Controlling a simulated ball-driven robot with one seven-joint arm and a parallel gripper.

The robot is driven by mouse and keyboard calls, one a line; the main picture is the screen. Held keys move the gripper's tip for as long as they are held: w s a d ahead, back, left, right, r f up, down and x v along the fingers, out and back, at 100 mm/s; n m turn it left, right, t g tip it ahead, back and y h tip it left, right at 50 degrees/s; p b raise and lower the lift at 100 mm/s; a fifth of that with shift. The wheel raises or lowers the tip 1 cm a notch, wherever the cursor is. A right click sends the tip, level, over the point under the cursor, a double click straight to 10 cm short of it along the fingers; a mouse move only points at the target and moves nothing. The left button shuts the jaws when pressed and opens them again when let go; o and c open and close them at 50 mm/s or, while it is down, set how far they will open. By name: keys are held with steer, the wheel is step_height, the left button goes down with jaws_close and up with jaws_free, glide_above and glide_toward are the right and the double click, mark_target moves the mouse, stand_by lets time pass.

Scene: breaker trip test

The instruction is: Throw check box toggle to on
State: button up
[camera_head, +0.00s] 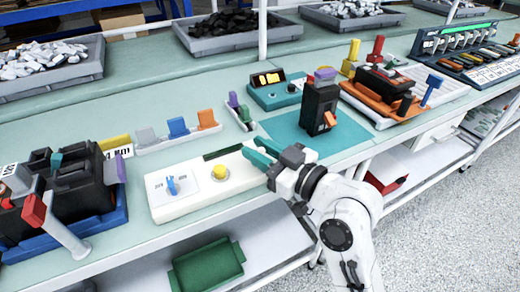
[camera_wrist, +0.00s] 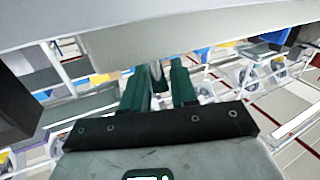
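The white check box (camera_head: 210,186) sits near the front edge of the bench in the head view. Its blue toggle (camera_head: 171,186) stands on a plate with small OFF and ON lettering; I cannot tell which side it leans to. A yellow button (camera_head: 219,172) is on the same box, right of the toggle. My gripper (camera_head: 250,147) has teal fingers and is at the right end of the box, apart from the toggle. Its fingers are open and seem empty, with a gap also visible in the wrist view (camera_wrist: 160,70). The wrist view does not clearly show the toggle.
A black breaker (camera_head: 319,106) with an orange lever stands on a teal mat behind my gripper. A teal meter (camera_head: 277,90) and a rack with coloured clips (camera_head: 178,130) are behind the box. A black device on a blue tray (camera_head: 110,222) stands to the left.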

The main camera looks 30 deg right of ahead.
jaws_close()
